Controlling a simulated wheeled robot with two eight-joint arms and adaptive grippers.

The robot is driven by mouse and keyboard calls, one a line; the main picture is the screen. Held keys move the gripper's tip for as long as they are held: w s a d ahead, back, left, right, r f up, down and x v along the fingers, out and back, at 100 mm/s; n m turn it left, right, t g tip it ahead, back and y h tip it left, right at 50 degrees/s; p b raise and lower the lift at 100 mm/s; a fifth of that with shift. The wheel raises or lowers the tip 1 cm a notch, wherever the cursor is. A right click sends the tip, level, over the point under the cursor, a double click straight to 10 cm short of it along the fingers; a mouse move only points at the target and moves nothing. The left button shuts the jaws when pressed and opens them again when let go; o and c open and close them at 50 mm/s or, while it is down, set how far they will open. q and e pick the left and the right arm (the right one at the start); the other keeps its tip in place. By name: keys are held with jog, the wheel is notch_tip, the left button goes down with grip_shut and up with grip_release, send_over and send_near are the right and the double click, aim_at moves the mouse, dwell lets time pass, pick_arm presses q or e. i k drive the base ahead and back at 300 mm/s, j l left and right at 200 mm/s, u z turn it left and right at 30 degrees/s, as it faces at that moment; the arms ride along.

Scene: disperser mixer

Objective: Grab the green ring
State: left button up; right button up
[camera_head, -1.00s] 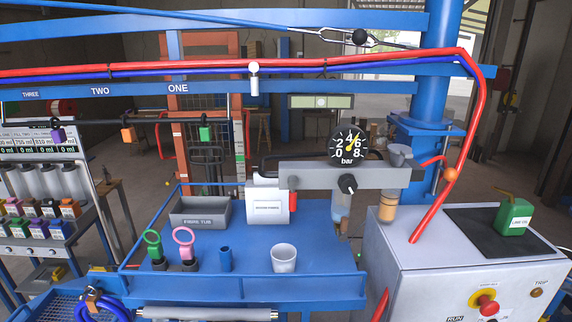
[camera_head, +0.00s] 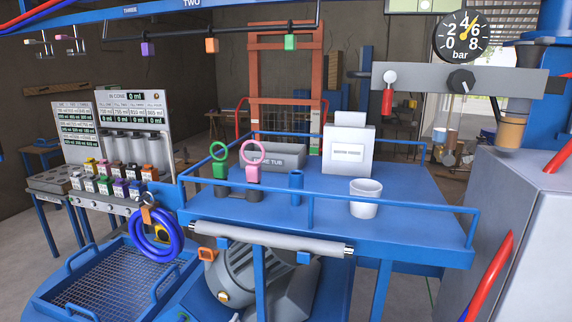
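The green ring (camera_head: 220,169) stands upright on the blue table (camera_head: 410,205), at its left part. It is a round loop on a green stem set in a dark base. A pink ring (camera_head: 253,174) of the same shape stands just to its right, and the two loops are close together. Neither of my grippers is in view, and nothing is touching the green ring.
A blue cylinder (camera_head: 296,187) and a white cup (camera_head: 364,206) stand to the right of the rings. A grey tub (camera_head: 290,160) and a white box (camera_head: 348,150) are behind. A blue rail (camera_head: 400,209) runs along the table's front. A gauge bracket (camera_head: 425,80) overhangs at right.

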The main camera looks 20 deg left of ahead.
aim_at(220, 166)
jog(key=j+z, duration=0.1)
jog(key=j, duration=0.55)
jog(key=k+j+z, duration=0.15)
jog(key=j, duration=0.45)
jog(key=k+j+z, duration=0.1)
jog(key=j, duration=0.55)
